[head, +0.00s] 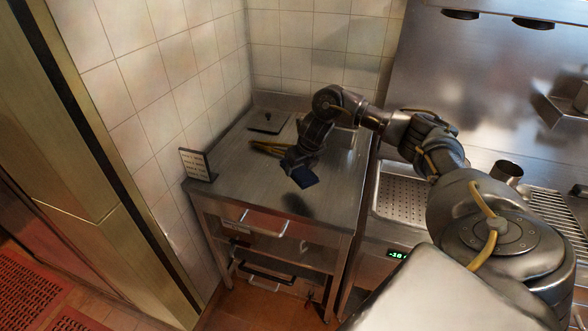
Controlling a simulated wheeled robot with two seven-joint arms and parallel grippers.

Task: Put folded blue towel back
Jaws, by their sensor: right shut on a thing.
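A folded blue towel (303,177) is in my right gripper (294,164) in the head view. The gripper is shut on it and holds it above the steel worktable (235,187). A dark shadow lies on the tabletop below and in front of the towel. The gripper's fingers are partly hidden by its own body and the towel. My left gripper is not in view.
A small sign (197,164) stands at the table's left edge. A dark flat item with a knob (268,122) and yellow-handled tongs (270,148) lie toward the back. A perforated tray (402,197) is right of the table. The table's front left is clear.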

